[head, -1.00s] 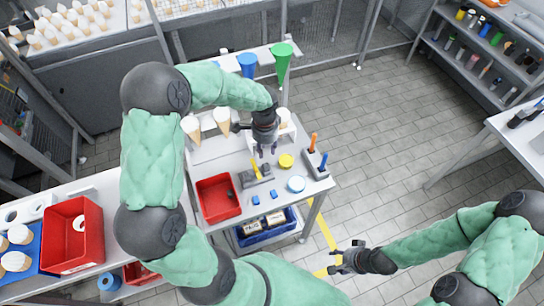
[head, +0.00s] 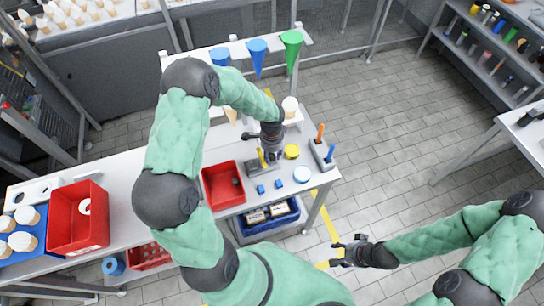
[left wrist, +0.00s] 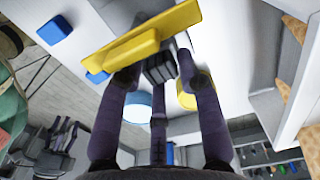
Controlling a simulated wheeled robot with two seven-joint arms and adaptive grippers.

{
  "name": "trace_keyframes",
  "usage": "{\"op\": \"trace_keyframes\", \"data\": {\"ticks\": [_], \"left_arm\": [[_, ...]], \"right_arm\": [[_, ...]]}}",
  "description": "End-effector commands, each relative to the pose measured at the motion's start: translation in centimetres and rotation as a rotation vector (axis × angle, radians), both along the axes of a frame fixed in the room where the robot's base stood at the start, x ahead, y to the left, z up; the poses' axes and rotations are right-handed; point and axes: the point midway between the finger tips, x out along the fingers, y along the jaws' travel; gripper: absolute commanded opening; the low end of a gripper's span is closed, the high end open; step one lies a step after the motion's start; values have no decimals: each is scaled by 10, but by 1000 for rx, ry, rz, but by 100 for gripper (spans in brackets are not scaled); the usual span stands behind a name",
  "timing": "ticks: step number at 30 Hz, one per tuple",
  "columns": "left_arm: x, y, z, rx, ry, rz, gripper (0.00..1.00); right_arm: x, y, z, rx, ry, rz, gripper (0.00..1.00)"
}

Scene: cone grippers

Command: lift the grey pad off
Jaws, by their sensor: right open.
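A grey block with an upright yellow plate (head: 262,157) stands on the white table in the head view. In the left wrist view a dark grey ridged pad (left wrist: 160,68) shows beside the yellow plate (left wrist: 148,37). My left gripper (head: 272,155) is low over the table at this block. In the left wrist view its fingers (left wrist: 160,85) are around the grey pad, with the pad between their tips. Whether they press on it I cannot tell. My right gripper (head: 350,251) is open and empty over the floor, away from the table.
A red bin (head: 223,186) is left of the block. A yellow disc (head: 292,152), a white-blue disc (head: 302,174) and two small blue blocks (head: 260,189) are close by. A holder with orange and blue handles (head: 322,152) stands at the right edge.

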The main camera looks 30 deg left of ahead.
Motion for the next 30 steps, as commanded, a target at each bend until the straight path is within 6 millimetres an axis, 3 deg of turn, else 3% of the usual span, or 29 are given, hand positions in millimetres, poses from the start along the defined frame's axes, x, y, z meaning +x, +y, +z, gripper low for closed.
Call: {"op": "trace_keyframes", "data": {"ticks": [5,8,22,30], "left_arm": [[0,0,0,0,-1,0,35],[0,0,1,0,-1,0,9],[1,0,5,0,-3,1,9],[0,0,36,1,-3,0,9]], "right_arm": [[0,0,0,0,0,0,53],[0,0,0,0,0,0,53],[0,0,1,0,0,0,53],[0,0,2,0,0,0,53]]}}
